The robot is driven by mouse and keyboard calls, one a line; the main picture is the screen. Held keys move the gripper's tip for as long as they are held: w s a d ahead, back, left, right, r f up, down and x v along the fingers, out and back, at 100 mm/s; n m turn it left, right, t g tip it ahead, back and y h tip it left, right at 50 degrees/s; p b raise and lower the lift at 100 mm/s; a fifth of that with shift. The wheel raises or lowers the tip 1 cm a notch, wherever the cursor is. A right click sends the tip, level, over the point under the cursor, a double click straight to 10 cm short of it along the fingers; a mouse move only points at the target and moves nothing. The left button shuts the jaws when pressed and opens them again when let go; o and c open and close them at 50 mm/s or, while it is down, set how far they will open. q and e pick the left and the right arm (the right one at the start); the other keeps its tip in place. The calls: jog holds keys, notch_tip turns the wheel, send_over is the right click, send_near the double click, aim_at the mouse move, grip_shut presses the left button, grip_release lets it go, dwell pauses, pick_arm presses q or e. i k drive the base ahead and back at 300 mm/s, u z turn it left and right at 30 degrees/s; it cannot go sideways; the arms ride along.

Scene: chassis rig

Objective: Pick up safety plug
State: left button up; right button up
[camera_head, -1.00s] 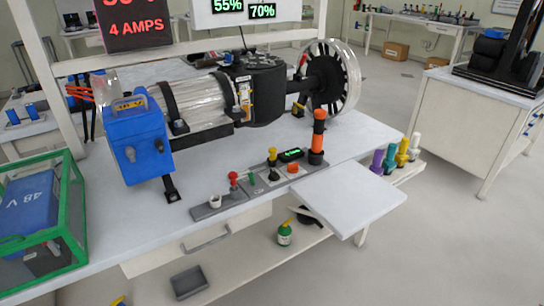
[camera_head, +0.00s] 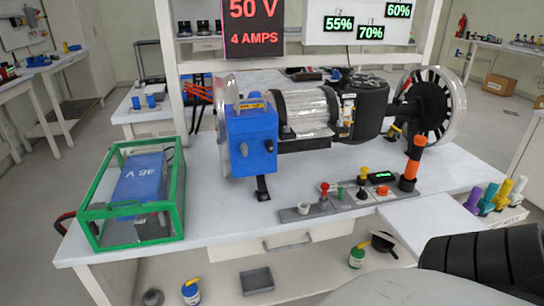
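No part is marked as the safety plug, and I cannot tell for certain which one it is. A black post with orange bands (camera_head: 413,163) stands upright at the right end of the grey control strip (camera_head: 345,204) on the workbench. A red-knobbed lever (camera_head: 324,190), a small green piece (camera_head: 341,193), a yellow-topped knob (camera_head: 363,174) and a small white cup (camera_head: 303,208) are also on the strip. Neither gripper shows. A dark ribbed part and a grey part at the lower right look like my own right arm.
A motor rig with a blue box (camera_head: 250,138) and spoked wheel (camera_head: 433,108) stands on the bench. A green-framed case (camera_head: 180,208) holds a blue 48 V battery (camera_head: 139,182) at left. Coloured handles (camera_head: 488,197) stand at right. The bench front between case and strip is clear.

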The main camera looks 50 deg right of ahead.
aim_at(365, 170)
jog(key=u, duration=0.8)
jog(key=k, duration=1.15)
jog(key=z, duration=1)
